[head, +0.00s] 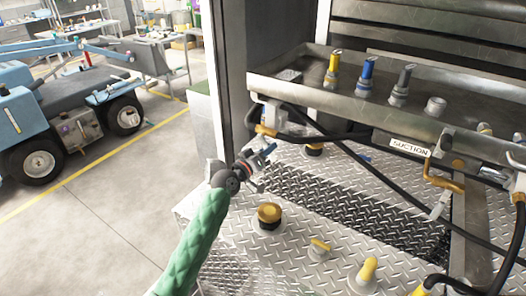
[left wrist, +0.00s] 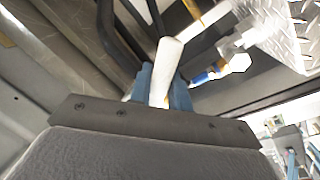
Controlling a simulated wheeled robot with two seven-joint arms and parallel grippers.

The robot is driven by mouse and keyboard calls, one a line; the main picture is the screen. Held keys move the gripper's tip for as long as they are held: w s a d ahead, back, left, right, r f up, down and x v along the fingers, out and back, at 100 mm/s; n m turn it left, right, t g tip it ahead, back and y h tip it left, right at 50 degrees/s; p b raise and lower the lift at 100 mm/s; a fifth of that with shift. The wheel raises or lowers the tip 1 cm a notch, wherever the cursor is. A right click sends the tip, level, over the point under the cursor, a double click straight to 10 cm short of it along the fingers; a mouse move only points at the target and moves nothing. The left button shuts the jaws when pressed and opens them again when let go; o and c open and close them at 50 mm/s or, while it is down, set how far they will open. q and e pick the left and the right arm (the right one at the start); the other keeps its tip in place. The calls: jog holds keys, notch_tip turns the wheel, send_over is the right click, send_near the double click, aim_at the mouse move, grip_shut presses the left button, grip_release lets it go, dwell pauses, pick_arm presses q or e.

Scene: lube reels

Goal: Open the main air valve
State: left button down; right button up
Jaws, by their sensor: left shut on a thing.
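My left gripper (head: 264,154) is at the left end of the steel reel cabinet, just below a white fitting with a brass-coloured part (head: 266,130). In the left wrist view its blue fingers are shut around a pale, rod-like handle (left wrist: 169,58), which sticks out past the fingertips. I cannot tell for certain whether this handle belongs to the main air valve. A metal fitting with a blue part (left wrist: 212,74) lies beside it, apart from the fingers. My right gripper is not in view.
Black hoses (head: 340,145) run across the cabinet front beside a SUCTION label (head: 410,147). Yellow-topped caps (head: 269,214) stand on the diamond-plate deck (head: 315,225) below. A steel post (head: 235,70) rises close to my left arm. Open floor (head: 110,200) lies left.

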pick_arm(q)
jog(key=shift+s+d+r+n, duration=0.1)
jog(key=shift+d+r+n, duration=0.1)
jog(key=shift+n, duration=0.4)
jog(key=n, duration=0.1)
jog(key=n+p, duration=0.1)
jog(key=r+n+t, duration=0.1)
jog(key=shift+s+d+y, duration=0.25)
jog(key=shift+d+y, duration=0.05)
jog(key=n+p, duration=0.1)
jog(key=r+n+p, duration=0.1)
jog(key=n, duration=0.1)
jog(key=n+p, duration=0.1)
jog(key=n, duration=0.1)
jog(key=shift+s+d+r+t, duration=0.2)
jog(key=shift+d+r+t, duration=0.05)
jog(key=shift+r+t, duration=0.15)
jog(key=shift+r+n+t+y+p, duration=0.15)
jog(key=shift+n+y+p, duration=0.15)
jog(key=shift+n, duration=0.3)
jog(key=shift+r+n+t+y+p, duration=0.1)
jog(key=shift+n+t+y+p, duration=0.1)
jog(key=shift+n+p, duration=0.3)
jog(key=shift+n, duration=0.7)
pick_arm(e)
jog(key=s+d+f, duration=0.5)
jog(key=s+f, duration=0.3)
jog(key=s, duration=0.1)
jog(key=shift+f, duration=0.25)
